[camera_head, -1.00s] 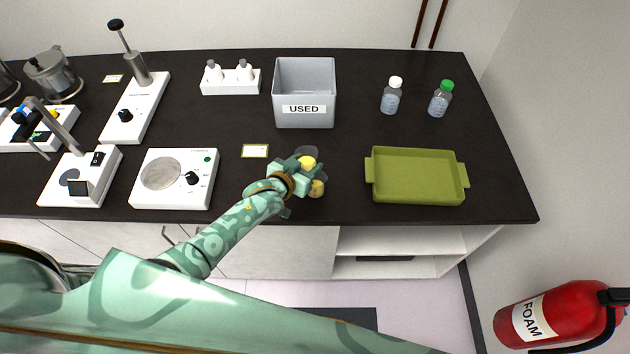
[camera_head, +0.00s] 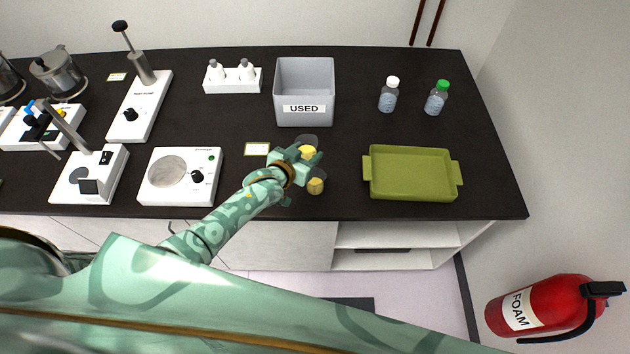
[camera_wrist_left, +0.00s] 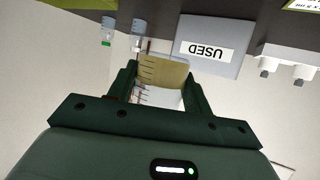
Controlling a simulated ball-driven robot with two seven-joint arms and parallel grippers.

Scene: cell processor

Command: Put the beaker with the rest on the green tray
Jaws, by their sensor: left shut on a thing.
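My left gripper (camera_head: 305,158) is shut on a clear beaker (camera_head: 307,149) with yellow contents. The held beaker also shows between the fingers in the left wrist view (camera_wrist_left: 163,72). A second small beaker (camera_head: 316,182) with yellow contents stands on the counter just in front of the gripper, near the front edge. The green tray (camera_head: 412,195) lies flat on the counter to the right of both, and its floor looks empty. I cannot tell how high the held beaker is above the counter. My right gripper is not in view.
A grey bin marked USED (camera_head: 304,85) stands behind the held beaker. Two bottles, white-capped (camera_head: 388,95) and green-capped (camera_head: 436,98), stand behind the tray. The counter between gripper and tray is clear.

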